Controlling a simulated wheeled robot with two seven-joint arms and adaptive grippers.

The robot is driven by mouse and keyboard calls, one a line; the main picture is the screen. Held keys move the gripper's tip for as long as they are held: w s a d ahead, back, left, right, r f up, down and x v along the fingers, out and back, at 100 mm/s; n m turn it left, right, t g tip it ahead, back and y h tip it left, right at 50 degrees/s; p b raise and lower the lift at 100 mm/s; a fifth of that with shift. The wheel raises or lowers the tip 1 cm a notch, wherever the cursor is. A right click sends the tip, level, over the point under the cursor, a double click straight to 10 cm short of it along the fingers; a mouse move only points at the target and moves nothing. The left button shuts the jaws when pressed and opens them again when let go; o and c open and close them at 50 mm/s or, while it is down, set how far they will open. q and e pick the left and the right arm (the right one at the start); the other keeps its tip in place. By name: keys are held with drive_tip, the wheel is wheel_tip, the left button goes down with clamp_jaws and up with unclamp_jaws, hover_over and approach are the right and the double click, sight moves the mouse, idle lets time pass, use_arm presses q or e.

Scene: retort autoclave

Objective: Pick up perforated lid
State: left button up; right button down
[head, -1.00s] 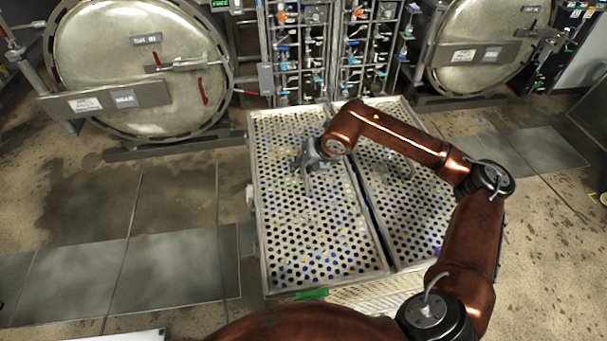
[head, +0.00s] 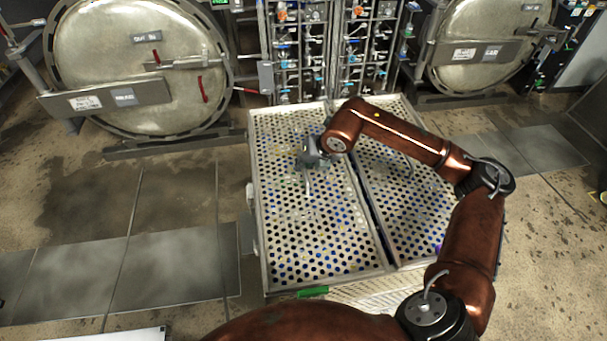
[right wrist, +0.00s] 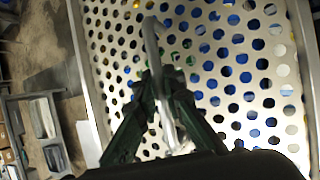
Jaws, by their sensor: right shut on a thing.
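The left perforated lid (head: 312,235) is a pale metal sheet full of round holes, lying on the left half of a large crate. Blue and other coloured spots show through its holes. My right gripper (head: 309,168) is over the far middle part of this lid. In the right wrist view, its dark fingers (right wrist: 160,88) are shut on the lid's pale bar handle (right wrist: 152,45). The perforated sheet (right wrist: 240,95) fills much of that view. I cannot tell any clear gap under the lid. My left gripper is not in view.
A second perforated lid (head: 415,215) lies alongside on the right, partly under my right arm. Two round autoclave doors, left (head: 140,70) and right (head: 480,45), stand behind, with a pipe rack (head: 325,50) between them. The floor at left (head: 170,260) is clear.

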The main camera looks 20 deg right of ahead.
drive_tip(key=shift+w+r, duration=0.1)
drive_tip(key=shift+r, duration=0.05)
idle(0.3)
drive_tip(key=shift+r+b, duration=0.3)
drive_tip(key=shift+r, duration=0.25)
wheel_tip(320, 180, up, 27)
drive_tip(key=b, duration=0.5)
drive_tip(key=shift+f, duration=0.15)
